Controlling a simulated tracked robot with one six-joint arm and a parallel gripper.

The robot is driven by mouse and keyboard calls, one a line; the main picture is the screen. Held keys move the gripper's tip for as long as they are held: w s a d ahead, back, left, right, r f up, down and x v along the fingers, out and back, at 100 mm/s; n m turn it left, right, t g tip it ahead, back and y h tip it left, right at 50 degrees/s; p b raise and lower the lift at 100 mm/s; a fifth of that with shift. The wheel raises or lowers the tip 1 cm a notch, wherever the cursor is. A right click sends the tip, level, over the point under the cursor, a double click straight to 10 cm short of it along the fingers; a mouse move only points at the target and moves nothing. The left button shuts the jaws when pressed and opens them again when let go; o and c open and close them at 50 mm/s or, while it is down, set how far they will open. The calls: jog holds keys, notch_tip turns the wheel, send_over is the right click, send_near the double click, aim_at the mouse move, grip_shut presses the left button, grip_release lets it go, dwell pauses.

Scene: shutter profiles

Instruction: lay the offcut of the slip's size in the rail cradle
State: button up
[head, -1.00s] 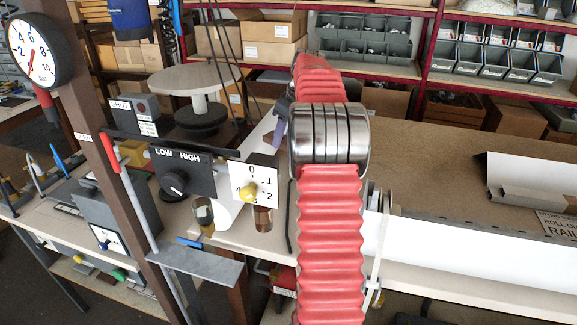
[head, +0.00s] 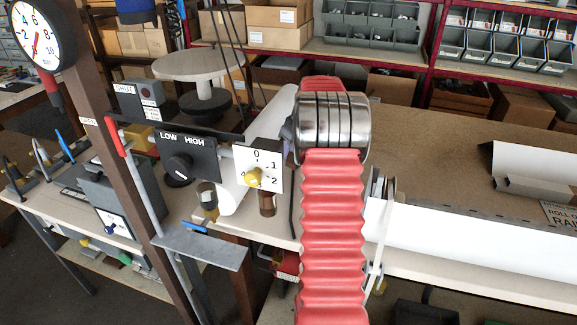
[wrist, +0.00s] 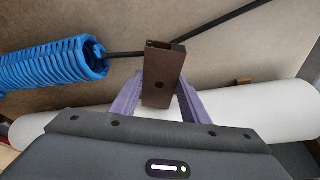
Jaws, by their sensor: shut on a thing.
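In the wrist view my gripper (wrist: 163,92) has its purple fingers shut on a dark brown rectangular offcut (wrist: 164,68). The offcut has an open hollow end and a small hole in its face. It sticks out beyond the fingertips. In the head view only a bit of purple gripper (head: 287,130) shows behind my red-sleeved arm, and the offcut is hidden there. A label (head: 562,217) partly reading "RAIL" lies by the white profile at the right edge. I cannot make out the rail cradle or the slip.
A blue coiled hose (wrist: 50,65) and a dark rod (wrist: 235,22) lie near the offcut in the wrist view. A white roll (wrist: 255,105) lies behind the fingers. A dial panel (head: 188,160) and post stand left of my arm. The brown bench top (head: 440,150) is largely clear.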

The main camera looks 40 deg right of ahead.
aim_at(289, 173)
jog(key=shift+f, duration=2.55)
jog(key=o, duration=1.2)
jog(key=shift+c, duration=0.2)
jog(key=v, duration=1.2)
jog(key=shift+o, duration=0.4)
